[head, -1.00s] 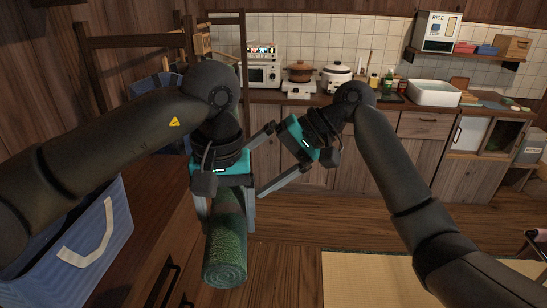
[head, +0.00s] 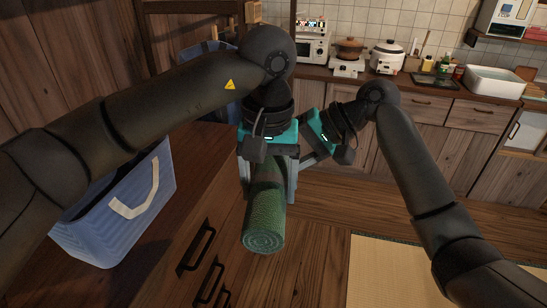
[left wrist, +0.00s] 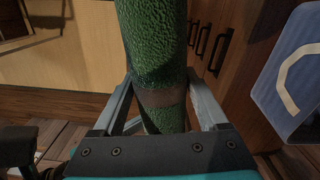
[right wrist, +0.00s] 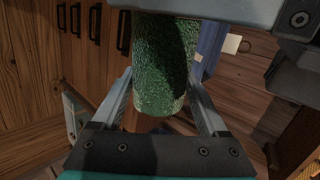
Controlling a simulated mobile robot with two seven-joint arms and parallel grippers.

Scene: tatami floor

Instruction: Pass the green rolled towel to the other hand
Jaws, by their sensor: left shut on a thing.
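The green rolled towel (head: 265,212) hangs in my left gripper (head: 268,192), its spiral end facing the head camera. In the left wrist view the towel (left wrist: 155,45) lies between the left fingers, with a brown band (left wrist: 161,97) around it. My right gripper (right wrist: 163,85) is open. In the right wrist view the towel's other end (right wrist: 162,75) reaches between the right fingers, with gaps at the sides. I cannot tell whether either finger touches it. In the head view the left gripper and towel hide most of the right fingers.
A blue basket (head: 120,215) with a pale handle stands on the wooden cabinet (head: 190,215) at left. The floor by the tatami mat (head: 400,270) is clear.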

